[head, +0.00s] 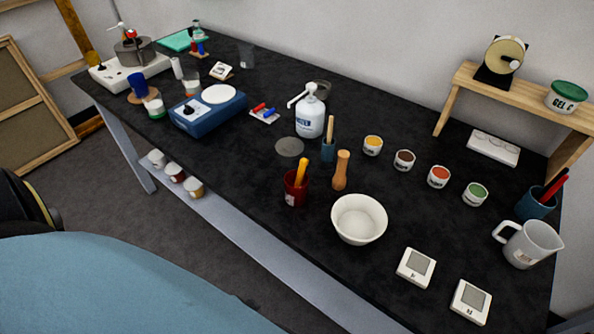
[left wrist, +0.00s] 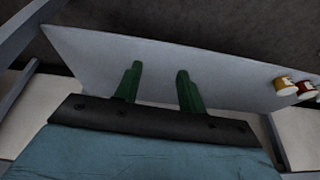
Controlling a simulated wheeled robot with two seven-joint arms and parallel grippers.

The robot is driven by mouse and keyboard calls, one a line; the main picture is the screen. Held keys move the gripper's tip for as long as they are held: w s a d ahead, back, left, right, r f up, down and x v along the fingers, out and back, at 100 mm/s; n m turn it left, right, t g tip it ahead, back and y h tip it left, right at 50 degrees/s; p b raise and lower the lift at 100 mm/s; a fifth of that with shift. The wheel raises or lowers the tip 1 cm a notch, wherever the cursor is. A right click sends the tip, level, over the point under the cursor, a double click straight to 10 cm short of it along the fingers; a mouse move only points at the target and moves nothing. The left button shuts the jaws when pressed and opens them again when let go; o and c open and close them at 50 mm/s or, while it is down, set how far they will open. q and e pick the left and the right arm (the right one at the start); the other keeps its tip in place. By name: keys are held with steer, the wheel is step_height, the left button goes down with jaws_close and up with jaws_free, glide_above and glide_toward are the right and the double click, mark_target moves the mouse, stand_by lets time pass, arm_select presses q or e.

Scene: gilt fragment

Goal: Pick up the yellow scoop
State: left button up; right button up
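A yellow handle (head: 302,171), which looks like the yellow scoop, sticks up out of a dark red cup (head: 295,190) near the front edge of the black bench top (head: 240,165) in the head view. Its lower part is hidden inside the cup. My left gripper (left wrist: 157,75) shows in the left wrist view with its two green fingers apart and nothing between them. It faces a pale shelf below the bench, away from the cup. My right gripper is in neither view.
A white pump bottle (head: 310,113) is behind. Several jars, including a yellow-labelled one (head: 195,188), sit on the lower shelf (head: 245,235).

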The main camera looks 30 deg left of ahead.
mark_target(300, 169)
arm_select(q)
steer(key=w+a+r+t+p, duration=0.1)
steer(key=w+r+t, duration=0.35)
steer(key=r, duration=0.75)
steer(key=w+a+r+t+h+p, duration=0.1)
steer(key=w+a+r+t+p, duration=0.1)
steer(key=w+r, duration=0.75)
steer(key=w+a+r+t+p, duration=0.1)
steer(key=w+r+t, duration=0.25)
steer(key=r, duration=1.15)
steer(key=shift+n+g, duration=0.3)
steer(key=shift+g, duration=0.1)
steer(key=x, duration=0.6)
steer(key=shift+w+a+f, duration=0.1)
steer(key=shift+f, duration=0.1)
steer(key=x, duration=0.5)
steer(key=shift+w+r, duration=0.1)
steer(key=shift+r, duration=0.2)
steer(key=shift+w+f, duration=0.25)
steer(key=shift+w, duration=0.3)
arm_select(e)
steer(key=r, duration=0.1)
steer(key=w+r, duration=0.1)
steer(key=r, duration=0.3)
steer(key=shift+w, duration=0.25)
arm_select(q)
steer(key=shift+c, duration=0.3)
jaws_close()
